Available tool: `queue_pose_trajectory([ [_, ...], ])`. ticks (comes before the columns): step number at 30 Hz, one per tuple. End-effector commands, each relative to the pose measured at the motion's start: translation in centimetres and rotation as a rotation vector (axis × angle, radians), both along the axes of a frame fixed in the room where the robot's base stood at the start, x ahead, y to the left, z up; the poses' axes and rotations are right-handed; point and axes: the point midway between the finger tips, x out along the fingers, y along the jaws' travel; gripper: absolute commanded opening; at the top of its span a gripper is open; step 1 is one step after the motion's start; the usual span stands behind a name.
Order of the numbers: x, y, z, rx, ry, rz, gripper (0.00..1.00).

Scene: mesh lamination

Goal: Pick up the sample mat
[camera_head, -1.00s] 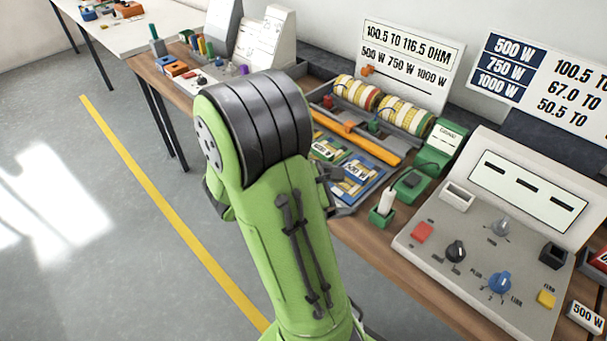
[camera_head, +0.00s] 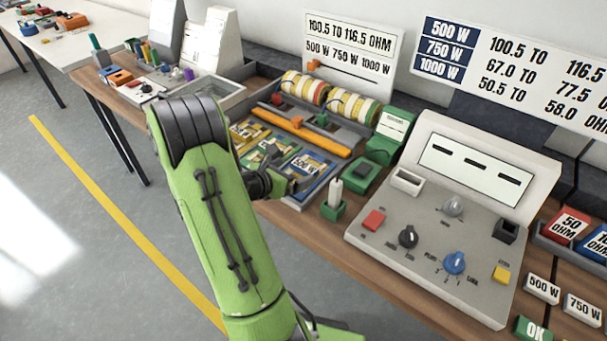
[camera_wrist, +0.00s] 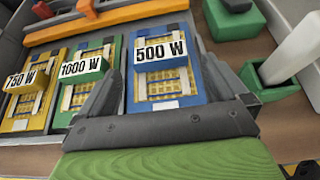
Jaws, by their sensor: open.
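Three mats lie side by side in a tray: a yellow mat (camera_head: 247,136), a green mat (camera_head: 266,155) and a blue mat (camera_head: 304,166). The wrist view shows labels on them: 750 W on the yellow mat (camera_wrist: 20,112), 1000 W on the green mat (camera_wrist: 72,104), and 500 W on the blue mat (camera_wrist: 163,90). The pictures do not tell which is the sample mat. My gripper (camera_wrist: 160,65) is open, with its dark fingers to either side of the blue mat in the wrist view. I cannot tell whether they touch it. In the head view my gripper (camera_head: 285,184) partly hides the green and blue mats.
An orange bar (camera_head: 308,132) and striped rolls (camera_head: 354,106) lie behind the mats. A green holder with a white stick (camera_head: 335,194) stands close on the right. A grey control panel (camera_head: 440,230) is farther right. A grey bin (camera_head: 218,90) lies behind my arm.

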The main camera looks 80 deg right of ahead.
Motion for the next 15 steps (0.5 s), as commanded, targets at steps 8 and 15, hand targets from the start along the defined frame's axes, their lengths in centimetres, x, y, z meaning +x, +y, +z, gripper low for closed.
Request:
queue_pose_trajectory([
  [8,-1.7,-4.0,-1.9,-0.001,-0.003,-0.006,1.0],
  [15,-1.8,-4.5,-2.0,-0.001,-0.001,0.0,1.0],
])
